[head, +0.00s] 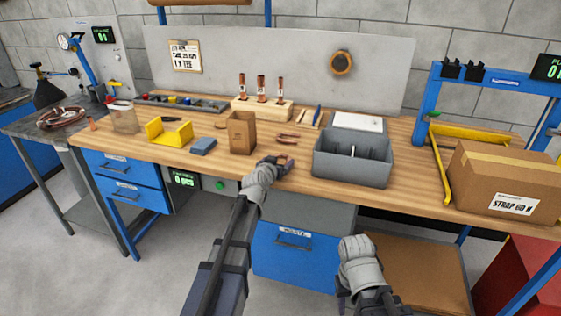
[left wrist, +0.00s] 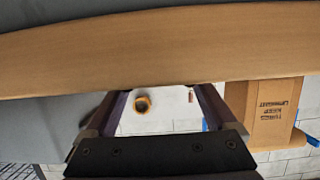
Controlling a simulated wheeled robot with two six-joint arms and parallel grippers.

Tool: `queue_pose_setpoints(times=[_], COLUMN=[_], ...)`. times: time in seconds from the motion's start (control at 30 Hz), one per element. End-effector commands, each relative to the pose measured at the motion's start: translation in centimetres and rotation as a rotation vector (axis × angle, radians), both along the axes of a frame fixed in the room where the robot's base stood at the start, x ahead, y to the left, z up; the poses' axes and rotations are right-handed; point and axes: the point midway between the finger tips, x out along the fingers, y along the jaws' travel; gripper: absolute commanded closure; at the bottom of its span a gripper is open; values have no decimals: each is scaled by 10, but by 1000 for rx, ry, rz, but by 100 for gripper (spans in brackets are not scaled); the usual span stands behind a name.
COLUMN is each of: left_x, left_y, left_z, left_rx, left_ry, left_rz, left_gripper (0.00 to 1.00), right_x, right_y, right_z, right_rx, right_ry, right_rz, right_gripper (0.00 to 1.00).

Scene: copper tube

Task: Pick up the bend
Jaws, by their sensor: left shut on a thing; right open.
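My left gripper (head: 284,164) is at the bench's front edge, just left of the grey bin. It is shut on a small copper-brown piece, which looks like the bend; the fingers mostly hide it. In the left wrist view the fingers of my left gripper (left wrist: 163,93) stand apart, and the held piece cannot be made out between them. My right gripper (head: 343,286) is open, low in front of the bench; its fingertips are mostly hidden.
A large cardboard box (head: 500,165) and blue frame (head: 425,105) stand at right.

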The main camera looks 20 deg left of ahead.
Motion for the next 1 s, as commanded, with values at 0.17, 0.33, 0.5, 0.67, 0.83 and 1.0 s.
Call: queue_pose_setpoints(times=[0.17,0.33,0.5,0.67,0.83,1.0], left_x=[0,0,0,0,0,0], left_y=[0,0,0,0,0,0], left_z=[0,0,2,11,30,57], left_rx=[0,0,0,0,0,0], left_ry=[0,0,0,0,0,0], left_rz=[0,0,0,0,0,0], left_gripper=[63,68,68,68,68,68], right_x=[0,0,0,0,0,0], right_y=[0,0,0,0,0,0], right_z=[0,0,2,11,30,57], right_rx=[0,0,0,0,0,0], right_ry=[0,0,0,0,0,0], right_rz=[0,0,0,0,0,-1], right_gripper=[59,59,59,59,59,59])
